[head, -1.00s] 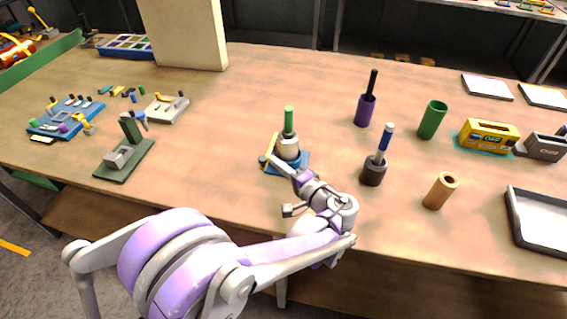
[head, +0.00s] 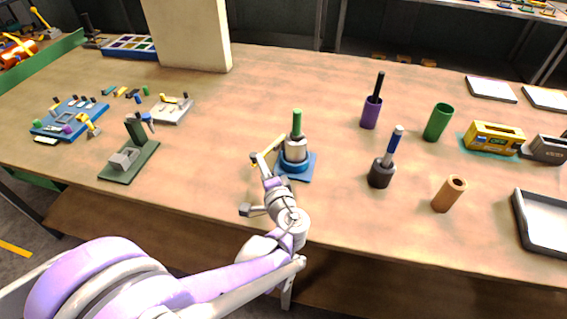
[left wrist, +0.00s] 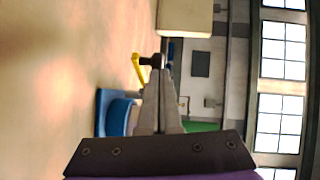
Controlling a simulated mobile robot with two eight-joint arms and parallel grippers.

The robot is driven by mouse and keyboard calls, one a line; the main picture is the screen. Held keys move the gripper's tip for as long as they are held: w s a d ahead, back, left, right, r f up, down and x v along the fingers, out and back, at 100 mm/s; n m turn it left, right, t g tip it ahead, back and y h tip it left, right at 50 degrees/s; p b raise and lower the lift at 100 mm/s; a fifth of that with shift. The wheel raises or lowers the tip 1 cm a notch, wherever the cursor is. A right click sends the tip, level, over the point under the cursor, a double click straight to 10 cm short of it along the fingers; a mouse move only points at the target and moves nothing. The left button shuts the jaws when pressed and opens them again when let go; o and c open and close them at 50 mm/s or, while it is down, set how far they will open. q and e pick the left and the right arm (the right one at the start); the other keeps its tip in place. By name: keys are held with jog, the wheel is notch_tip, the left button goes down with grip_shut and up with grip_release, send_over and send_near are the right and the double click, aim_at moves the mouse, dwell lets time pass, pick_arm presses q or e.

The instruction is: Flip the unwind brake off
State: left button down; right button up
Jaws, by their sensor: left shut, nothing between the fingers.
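A small unwind stand on a blue base plate (head: 308,172) has a blue ring, a grey cylinder (head: 296,150) and a green rod on top. A yellow brake lever (head: 270,146) sticks out at its left side; in the left wrist view the yellow lever (left wrist: 137,68) ends at a dark knob or pivot. My left gripper (head: 258,161) is shut and empty, its tips at the lever's near end; I cannot tell whether they touch. In the left wrist view its fingertips (left wrist: 160,73) overlap the dark part. My right gripper is out of view.
A dark green stand (head: 130,160) and small fixtures are to the left. A blue-handled tool in a dark holder (head: 381,174), a tan tube (head: 449,194) and a tray (head: 538,225) are to the right.

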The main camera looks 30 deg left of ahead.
pick_arm(q)
jog(key=shift+s+a, duration=0.1)
jog(key=shift+a, duration=1.1)
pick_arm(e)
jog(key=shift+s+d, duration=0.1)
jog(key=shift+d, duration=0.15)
pick_arm(q)
jog(key=shift+r, duration=0.1)
